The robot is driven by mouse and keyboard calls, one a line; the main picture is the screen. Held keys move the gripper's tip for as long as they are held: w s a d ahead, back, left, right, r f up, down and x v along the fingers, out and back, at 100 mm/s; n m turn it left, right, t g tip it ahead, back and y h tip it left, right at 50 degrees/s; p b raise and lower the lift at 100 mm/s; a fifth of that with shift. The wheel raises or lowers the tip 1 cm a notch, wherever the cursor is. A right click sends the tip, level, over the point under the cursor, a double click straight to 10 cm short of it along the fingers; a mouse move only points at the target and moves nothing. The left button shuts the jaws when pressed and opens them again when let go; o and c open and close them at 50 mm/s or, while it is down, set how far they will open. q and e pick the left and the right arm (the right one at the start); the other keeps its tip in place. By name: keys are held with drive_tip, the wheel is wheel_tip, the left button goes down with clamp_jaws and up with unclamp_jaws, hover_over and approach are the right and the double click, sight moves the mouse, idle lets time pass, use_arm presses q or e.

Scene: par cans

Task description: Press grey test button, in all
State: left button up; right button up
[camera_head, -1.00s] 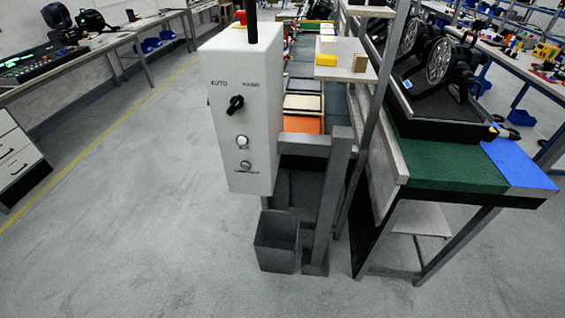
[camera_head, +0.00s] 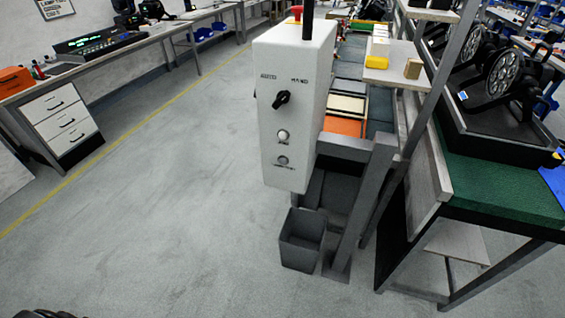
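A white control box (camera_head: 294,108) stands upright near the middle of the head view. Below the selector are two round buttons, a whitish upper one (camera_head: 283,135) and a greyer lower one (camera_head: 282,160). The small labels under the buttons are too blurred to read. A red knob (camera_head: 296,12) sits on top of the box beside a black post. Neither of my grippers shows clearly. A dark part, likely my own arm, just enters at the bottom left edge. Nothing touches the buttons.
A grey bin (camera_head: 302,240) stands on the floor below the box, beside a grey metal post. A green-topped bench (camera_head: 500,187) with par cans (camera_head: 505,75) is on the right. A white drawer unit (camera_head: 62,120) stands under the left bench. The floor between is clear.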

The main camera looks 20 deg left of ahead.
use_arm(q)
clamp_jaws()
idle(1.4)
